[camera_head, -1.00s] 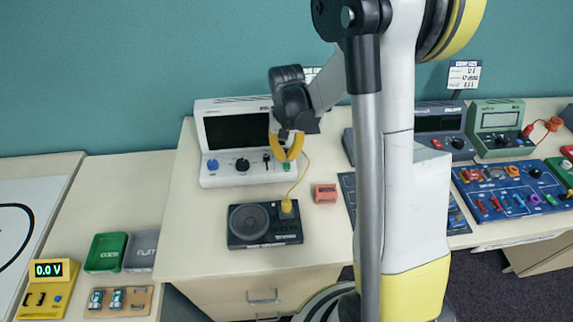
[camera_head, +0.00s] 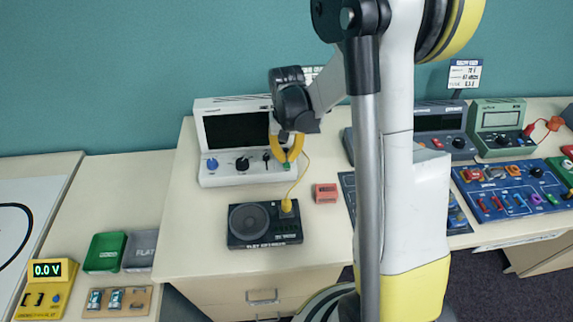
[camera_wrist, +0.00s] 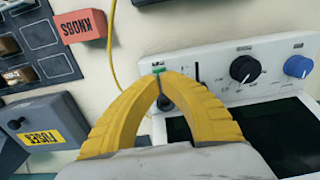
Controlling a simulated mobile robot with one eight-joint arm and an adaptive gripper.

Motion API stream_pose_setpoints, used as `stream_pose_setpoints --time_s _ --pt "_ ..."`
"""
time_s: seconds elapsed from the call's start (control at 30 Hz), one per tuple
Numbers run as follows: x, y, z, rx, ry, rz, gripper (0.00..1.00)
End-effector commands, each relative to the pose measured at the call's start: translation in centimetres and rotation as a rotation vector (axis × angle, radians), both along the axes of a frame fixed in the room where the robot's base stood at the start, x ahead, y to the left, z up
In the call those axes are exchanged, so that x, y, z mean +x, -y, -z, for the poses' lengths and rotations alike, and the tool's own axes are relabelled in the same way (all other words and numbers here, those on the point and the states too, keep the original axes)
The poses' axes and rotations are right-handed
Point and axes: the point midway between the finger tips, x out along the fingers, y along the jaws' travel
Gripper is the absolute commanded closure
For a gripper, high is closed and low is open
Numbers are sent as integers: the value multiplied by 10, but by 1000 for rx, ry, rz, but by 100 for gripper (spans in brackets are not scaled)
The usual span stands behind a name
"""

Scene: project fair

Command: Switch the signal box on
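The white box with a dark screen (camera_head: 236,134) stands at the back of the middle desk; I take it for the signal box, though its label is too small to read. Its front panel has a blue knob (camera_head: 212,164), a black knob (camera_head: 242,164) and a small dark lever (camera_head: 267,156). A small green part (camera_wrist: 157,70) is at the panel's end. My gripper (camera_wrist: 161,80) has its yellow fingertips together, right in front of the green part, with nothing seen between them. Whether they touch it cannot be told. My gripper (camera_head: 287,162) partly hides the panel's right end in the head view.
A yellow cable (camera_head: 300,182) runs from a black speaker box (camera_head: 264,238) up beside my gripper. A red KNOBS block (camera_wrist: 83,24) and a grey FUSES box (camera_wrist: 42,132) lie near. Bare desk (camera_head: 200,215) lies in front of the white box.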

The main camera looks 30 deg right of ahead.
Motion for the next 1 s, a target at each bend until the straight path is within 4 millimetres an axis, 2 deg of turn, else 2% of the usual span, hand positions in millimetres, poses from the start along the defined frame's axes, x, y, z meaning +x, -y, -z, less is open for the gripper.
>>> stream_pose_setpoints --time_s 1.0 --pt "0 0 13 0 0 0 100"
